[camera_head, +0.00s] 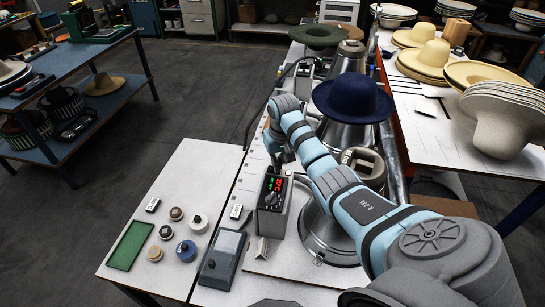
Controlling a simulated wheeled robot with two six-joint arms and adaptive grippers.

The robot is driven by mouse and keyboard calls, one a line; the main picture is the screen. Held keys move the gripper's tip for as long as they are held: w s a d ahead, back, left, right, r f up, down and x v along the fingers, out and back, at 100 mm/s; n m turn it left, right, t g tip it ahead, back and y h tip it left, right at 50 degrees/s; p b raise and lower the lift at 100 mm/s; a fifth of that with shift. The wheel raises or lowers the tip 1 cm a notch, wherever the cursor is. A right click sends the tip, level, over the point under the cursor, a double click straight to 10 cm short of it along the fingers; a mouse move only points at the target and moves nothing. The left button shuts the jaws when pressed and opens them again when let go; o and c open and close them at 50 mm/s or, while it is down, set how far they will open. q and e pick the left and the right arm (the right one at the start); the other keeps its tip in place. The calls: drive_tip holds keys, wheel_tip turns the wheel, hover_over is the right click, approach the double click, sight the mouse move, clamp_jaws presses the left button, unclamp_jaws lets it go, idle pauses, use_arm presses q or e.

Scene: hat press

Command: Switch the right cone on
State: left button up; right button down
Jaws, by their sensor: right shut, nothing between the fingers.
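The nearest metal cone (318,232) stands on the white bench, partly hidden behind my right arm. A grey control box (271,203) with a lit green and red display and dark knobs stands just left of this cone. My right gripper (279,164) is shut and empty, pointing down just behind the top of the box; I cannot tell whether it touches the box. Another metal cone (345,134) farther back carries a dark blue hat (352,98). A third cone (350,58) stands beyond it. My left gripper is out of view.
A side table (187,167) at the left holds a green mat (130,245) and several small round pieces. A dark slanted box (222,258) sits in front of the control box. Straw hats (423,58) are stacked on the right table. Open floor lies at the left.

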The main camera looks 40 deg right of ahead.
wheel_tip(320, 180, up, 7)
drive_tip(key=shift+f+p, duration=0.15)
drive_tip(key=shift+p, duration=0.2)
idle(0.5)
